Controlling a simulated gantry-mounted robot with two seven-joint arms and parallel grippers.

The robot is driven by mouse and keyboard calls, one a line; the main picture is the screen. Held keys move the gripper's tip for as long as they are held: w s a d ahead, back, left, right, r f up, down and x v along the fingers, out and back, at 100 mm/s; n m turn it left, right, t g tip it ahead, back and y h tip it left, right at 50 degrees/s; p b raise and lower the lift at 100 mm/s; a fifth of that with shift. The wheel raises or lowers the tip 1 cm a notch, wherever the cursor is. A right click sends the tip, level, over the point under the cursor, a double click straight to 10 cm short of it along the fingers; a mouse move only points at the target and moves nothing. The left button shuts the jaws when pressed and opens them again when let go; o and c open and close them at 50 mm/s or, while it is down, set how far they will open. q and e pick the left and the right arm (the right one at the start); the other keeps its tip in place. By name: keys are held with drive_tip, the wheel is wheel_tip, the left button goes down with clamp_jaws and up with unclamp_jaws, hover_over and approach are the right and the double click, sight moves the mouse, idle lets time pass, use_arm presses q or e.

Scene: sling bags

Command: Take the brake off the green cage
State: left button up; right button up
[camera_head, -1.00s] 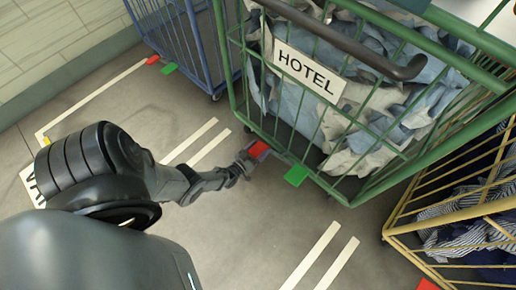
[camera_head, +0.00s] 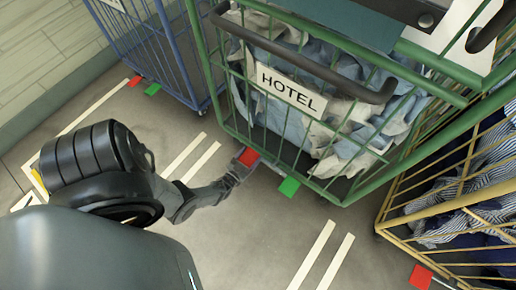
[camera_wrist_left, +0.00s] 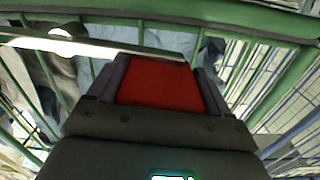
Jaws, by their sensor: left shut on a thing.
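The green cage (camera_head: 222,95) stands at the upper middle in the head view, with a HOTEL sign and light linen inside. At its lower front edge are a red pedal (camera_head: 249,157) and a green pedal (camera_head: 289,186). My left gripper (camera_head: 240,167) is at the red pedal. In the left wrist view the red pedal (camera_wrist_left: 160,84) lies between the two fingers (camera_wrist_left: 160,80), which are shut on it. The green pedal is apart from the gripper, to its right. My right gripper is not in view.
A blue cage (camera_head: 165,60) with its own red and green pedals stands at the upper left. A yellow cage (camera_head: 440,215) with dark and striped cloth stands at the right, close to the green cage. The floor (camera_head: 250,240) in front is clear, with white lines.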

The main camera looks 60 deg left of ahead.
use_arm(q)
drive_tip(key=shift+d+r+m, duration=0.1)
drive_tip(key=shift+r+m, duration=0.3)
drive_tip(key=shift+r, duration=0.15)
drive_tip(key=shift+w+r+m+p, duration=0.1)
drive_tip(key=shift+r+m+p, duration=0.2)
drive_tip(key=shift+p, duration=0.15)
drive_tip(key=shift+d+r+m, duration=0.2)
drive_tip(key=shift+r+m, duration=0.1)
drive_tip(key=shift+m, duration=0.2)
drive_tip(key=shift+w+r+p, duration=0.1)
drive_tip(key=shift+r+p, duration=0.1)
drive_tip(key=shift+p, duration=0.2)
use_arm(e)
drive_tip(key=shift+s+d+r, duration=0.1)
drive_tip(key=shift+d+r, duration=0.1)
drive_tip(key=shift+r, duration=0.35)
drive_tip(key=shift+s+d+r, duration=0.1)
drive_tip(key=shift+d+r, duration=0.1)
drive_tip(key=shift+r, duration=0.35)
use_arm(q)
drive_tip(key=shift+m, duration=0.3)
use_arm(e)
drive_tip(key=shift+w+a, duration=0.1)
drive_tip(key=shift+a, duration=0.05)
use_arm(q)
drive_tip(key=o, duration=1.4)
drive_tip(key=shift+d, duration=0.1)
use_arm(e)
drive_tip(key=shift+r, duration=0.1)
